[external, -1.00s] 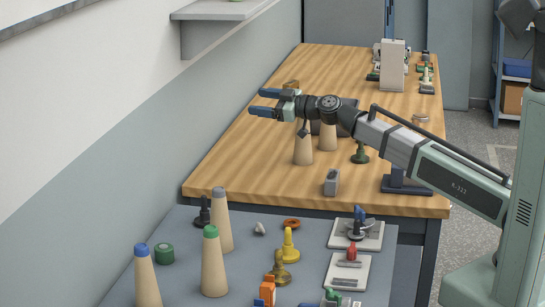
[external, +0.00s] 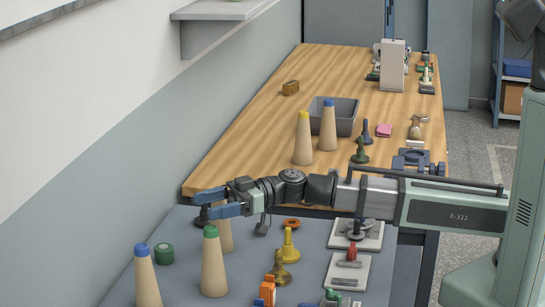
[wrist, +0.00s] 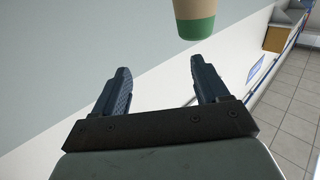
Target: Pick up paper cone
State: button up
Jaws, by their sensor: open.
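My gripper (external: 199,205) is open and empty, over the near grey table in the external view. In the wrist view my gripper (wrist: 157,72) has its two blue fingers spread apart. A tan paper cone with a green tip (external: 213,265) stands upright on the near table, just below my gripper in the picture. A green-tipped cone end (wrist: 195,20) also shows beyond the fingers in the wrist view, apart from them. Another cone (external: 225,238) stands behind my gripper, its top hidden. A blue-tipped cone (external: 147,278) stands at the left. Yellow-tipped (external: 303,140) and blue-tipped (external: 328,127) cones stand on the wooden table.
A green tape roll (external: 164,254) lies between the near cones. A yellow figure (external: 289,246), an orange ring (external: 291,223) and a dark yellow piece (external: 280,269) are to the right. A grey bin (external: 346,115) is on the wooden table. The wall runs along the left.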

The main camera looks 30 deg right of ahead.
aim_at(205, 244)
jog(key=shift+g, duration=0.6)
jog(key=s, duration=0.1)
jog(key=s+a, duration=0.1)
jog(key=s, duration=0.2)
jog(key=shift+a+f, duration=0.35)
jog(key=shift+w+f, duration=0.1)
jog(key=shift+f, duration=3.05)
jog(key=shift+a+f, duration=0.2)
jog(key=shift+f, duration=0.15)
jog(key=shift+a+r, duration=0.1)
jog(key=shift+a, duration=1.2)
jog(key=shift+c, duration=0.4)
jog(key=c, duration=1)
jog(key=shift+o, duration=0.2)
jog(key=shift+r, duration=0.15)
